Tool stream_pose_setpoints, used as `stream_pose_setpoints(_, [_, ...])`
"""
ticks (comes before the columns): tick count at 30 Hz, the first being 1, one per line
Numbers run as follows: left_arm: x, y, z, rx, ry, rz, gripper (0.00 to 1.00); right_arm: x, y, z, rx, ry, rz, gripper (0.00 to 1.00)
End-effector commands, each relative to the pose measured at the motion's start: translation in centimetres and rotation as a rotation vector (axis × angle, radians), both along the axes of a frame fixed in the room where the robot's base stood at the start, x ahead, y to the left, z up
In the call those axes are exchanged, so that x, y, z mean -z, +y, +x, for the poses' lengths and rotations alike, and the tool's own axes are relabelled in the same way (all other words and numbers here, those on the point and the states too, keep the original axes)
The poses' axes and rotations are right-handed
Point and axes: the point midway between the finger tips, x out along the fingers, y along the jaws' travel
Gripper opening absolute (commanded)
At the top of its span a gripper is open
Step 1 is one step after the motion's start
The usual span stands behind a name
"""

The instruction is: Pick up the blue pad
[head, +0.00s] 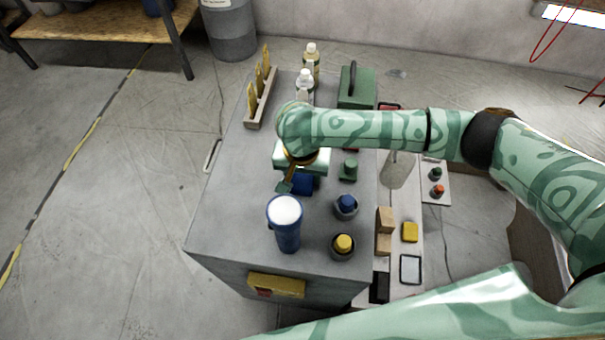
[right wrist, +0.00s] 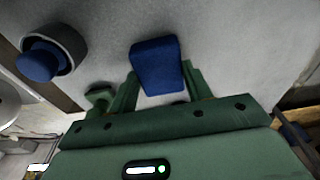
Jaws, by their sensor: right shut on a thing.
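The blue pad (head: 302,184) shows in the head view just below my right gripper (head: 289,181), over the grey cabinet top (head: 225,205). The right wrist view shows the pad (right wrist: 156,66) as a small dark blue block with rounded edges, between the two green fingers of my right gripper (right wrist: 160,88). The gripper is shut on it, and the pad sticks out past the fingertips. I cannot tell whether the pad is clear of the surface. My left gripper is not in view.
A blue cup-like cylinder with a white top (head: 286,224) stands close in front. A blue knob (head: 346,204), a yellow knob (head: 343,244) and a green piece (head: 349,168) are to the right. Bottles (head: 305,85) and a wooden rack (head: 262,98) stand behind. The cabinet's left side is bare.

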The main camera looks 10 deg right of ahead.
Motion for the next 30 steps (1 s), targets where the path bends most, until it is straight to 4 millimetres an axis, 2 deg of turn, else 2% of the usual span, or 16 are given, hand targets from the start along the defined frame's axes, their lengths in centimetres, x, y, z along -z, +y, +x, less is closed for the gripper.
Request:
stream_pose_setpoints(8, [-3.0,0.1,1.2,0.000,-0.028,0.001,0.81,-3.7,0.1,0.0,0.002,-0.004,0.002,0.27])
stream_pose_setpoints(17, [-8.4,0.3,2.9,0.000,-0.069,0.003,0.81,-10.2,-3.9,-3.2,0.002,-0.005,0.001,0.27])
stream_pose_setpoints(24, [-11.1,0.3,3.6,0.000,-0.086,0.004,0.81,-12.1,-8.4,-7.0,0.003,0.000,-0.001,0.27])
stream_pose_setpoints(30, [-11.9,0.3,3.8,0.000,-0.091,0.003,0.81,-12.8,-10.2,-8.6,0.001,0.001,0.000,0.27])
